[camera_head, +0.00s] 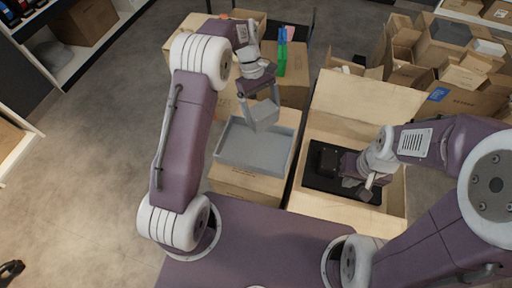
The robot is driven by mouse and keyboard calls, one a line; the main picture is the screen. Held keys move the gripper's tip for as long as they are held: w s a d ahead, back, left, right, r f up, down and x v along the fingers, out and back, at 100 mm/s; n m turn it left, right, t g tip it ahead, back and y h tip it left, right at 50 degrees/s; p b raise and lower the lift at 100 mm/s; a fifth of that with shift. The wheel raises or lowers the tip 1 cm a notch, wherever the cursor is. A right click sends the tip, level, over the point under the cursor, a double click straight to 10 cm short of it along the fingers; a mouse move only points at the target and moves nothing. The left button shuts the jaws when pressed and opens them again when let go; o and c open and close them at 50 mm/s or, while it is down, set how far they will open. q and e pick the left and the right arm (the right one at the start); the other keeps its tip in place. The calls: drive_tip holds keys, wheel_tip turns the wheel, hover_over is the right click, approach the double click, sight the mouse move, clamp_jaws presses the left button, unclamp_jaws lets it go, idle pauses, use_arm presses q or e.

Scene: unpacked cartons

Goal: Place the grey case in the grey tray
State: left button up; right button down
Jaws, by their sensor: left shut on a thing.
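The grey case (264,114) is held in my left gripper (259,104), whose two fingers are on either side of it. It hangs tilted above the far part of the grey tray (250,163), and whether it touches the tray is unclear. The tray is shallow and rectangular and sits on a cardboard box; its visible floor is bare. My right gripper (359,186) is low over the open wooden crate to the right, and its finger opening is not clear.
The open wooden crate (365,97) holds a black mat (315,182) with a dark object (327,160) on it. Cardboard boxes with a green item (282,57) stand behind the tray. Open cartons (460,77) are piled at the back right.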

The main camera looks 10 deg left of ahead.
sight(276, 106)
use_arm(q)
drive_tip(key=w+d+n, duration=0.1)
drive_tip(key=d+n+t+p, duration=0.1)
drive_tip(key=n, duration=0.1)
drive_tip(key=w+d+n+p, duration=0.1)
drive_tip(key=n, duration=0.1)
drive_tip(key=shift+w+d+r+t+h, duration=0.25)
drive_tip(key=shift+w+d+t+h, duration=0.05)
drive_tip(key=shift+d+t+h, duration=0.1)
drive_tip(key=s+d+n+t+p, duration=0.3)
drive_tip(key=s+d+n+p, duration=0.3)
drive_tip(key=p, duration=0.5)
drive_tip(key=shift+n, duration=0.7)
drive_tip(key=a+f+b, duration=0.2)
drive_tip(key=a, duration=0.1)
drive_tip(key=s+a+f+b, duration=0.1)
drive_tip(key=a+f+b, duration=0.1)
drive_tip(key=a+f, duration=0.1)
drive_tip(key=a+f+b, duration=0.2)
drive_tip(key=a+b, duration=0.1)
drive_tip(key=a, duration=0.1)
drive_tip(key=shift+s+a+f, duration=0.15)
drive_tip(key=shift+s+a, duration=0.05)
drive_tip(key=shift+a, duration=0.15)
drive_tip(key=shift+f+b, duration=1.4)
drive_tip(key=shift+f, duration=0.55)
